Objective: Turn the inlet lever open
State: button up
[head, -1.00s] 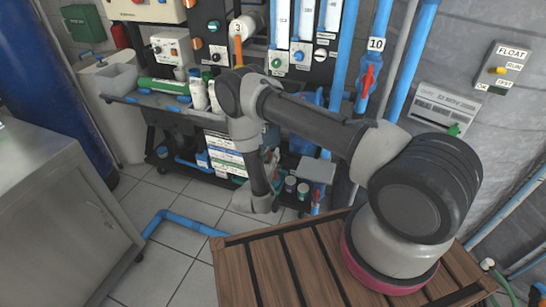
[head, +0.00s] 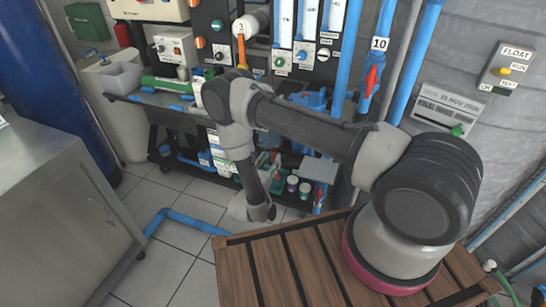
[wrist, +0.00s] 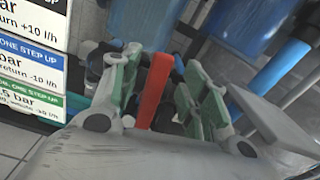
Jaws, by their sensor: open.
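A red lever (wrist: 153,90) stands upright between the two fingers of my gripper (wrist: 163,78) in the wrist view. My gripper is open, with green-padded fingers on either side of the lever. A gap shows on the right side; whether the left finger touches the lever I cannot tell. In the head view my gripper (head: 270,172) is low in front of the rack, mostly hidden behind my own wrist. Another red lever (head: 370,80) sits on the blue pipe marked 10 in the head view. No label reading inlet is visible.
Blue vertical housings (wrist: 145,22) stand behind the lever. Printed instruction labels (wrist: 28,65) are at the left in the wrist view. The dark rack (head: 140,98) carries bottles and gauges. A metal cabinet (head: 60,200) stands at the left, with tiled floor (head: 185,240) between.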

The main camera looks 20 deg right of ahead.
jog(key=v, duration=0.8)
